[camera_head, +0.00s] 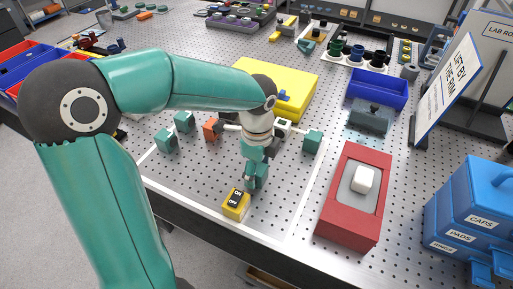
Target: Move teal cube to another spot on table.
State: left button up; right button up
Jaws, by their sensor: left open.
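Three teal cubes show on the perforated table: one (165,141) left of my arm, one (183,122) just behind it, and one (313,142) to the right of my wrist. I cannot tell which one the task means. My left gripper (250,186) is open and points down, apart from all three cubes. Its fingertips are near a yellow block with black switches (236,206); I cannot tell whether they touch it. My right gripper is not in view.
An orange cube (210,129) and a white block (283,126) lie near my wrist. A yellow plate (295,80) is behind. A red box with a white button (340,215), a blue tray (380,88) and blue drawers (460,215) stand right. Table between the yellow block and red box is clear.

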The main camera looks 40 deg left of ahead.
pick_arm(q)
notch_tip(320, 180, up, 11)
jog(key=shift+f+p, duration=0.2)
jog(key=shift+p, duration=0.15)
dwell(0.4)
